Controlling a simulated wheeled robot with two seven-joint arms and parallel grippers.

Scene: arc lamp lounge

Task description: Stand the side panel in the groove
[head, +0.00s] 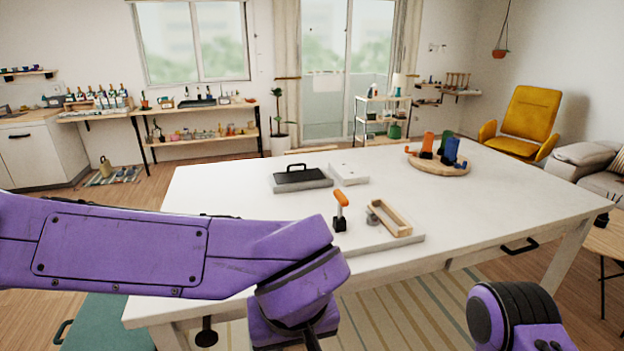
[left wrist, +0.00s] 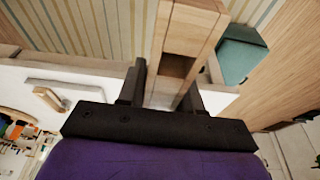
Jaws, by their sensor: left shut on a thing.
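In the left wrist view my left gripper (left wrist: 163,92) is shut on a pale wooden piece (left wrist: 192,28), which looks like the side panel. The piece stands out between the two black fingers, away from the palm. A wooden frame-like part (head: 394,218) lies on a white board (head: 345,245) near the table's front edge. I cannot make out a groove in it. My right gripper is out of view.
The white table (head: 490,195) holds an orange-handled tool (head: 340,212), a dark-handled grey block (head: 300,181), a white block (head: 348,174) and a round wooden board (head: 437,168) with coloured items. A teal box (left wrist: 240,52) is below the table edge. The table's right side is clear.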

